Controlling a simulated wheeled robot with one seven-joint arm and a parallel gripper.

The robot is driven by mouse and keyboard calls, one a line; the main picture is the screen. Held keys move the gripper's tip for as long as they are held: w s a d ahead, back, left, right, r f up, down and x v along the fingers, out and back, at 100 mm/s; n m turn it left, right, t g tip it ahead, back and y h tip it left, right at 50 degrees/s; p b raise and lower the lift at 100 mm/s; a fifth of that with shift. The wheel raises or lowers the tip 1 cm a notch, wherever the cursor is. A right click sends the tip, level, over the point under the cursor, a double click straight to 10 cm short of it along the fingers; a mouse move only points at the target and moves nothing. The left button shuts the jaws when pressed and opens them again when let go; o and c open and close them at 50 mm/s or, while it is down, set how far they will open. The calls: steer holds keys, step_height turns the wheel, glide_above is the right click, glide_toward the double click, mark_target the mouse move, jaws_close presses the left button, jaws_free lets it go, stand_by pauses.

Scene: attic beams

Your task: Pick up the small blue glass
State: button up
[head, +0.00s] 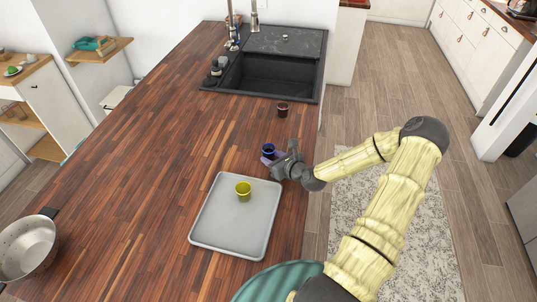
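The small blue glass (268,148) is upright at the right side of the wooden counter, beyond the grey tray. My gripper (270,158) reaches in from the right at counter height, with its fingertips right at the near side of the glass. The fingers partly cover the lower part of the glass. I cannot tell whether they touch it, or whether they are open or closed around it.
A yellow cup (243,191) stands on the grey tray (215,225) just nearer. A dark red glass (282,110) stands farther back, before the black sink (265,78). A metal colander (28,248) is at left. The counter's left middle is clear.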

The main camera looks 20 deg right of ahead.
steer(key=shift+c, duration=1)
step_height(320, 180, up, 10)
steer(key=b, duration=0.1)
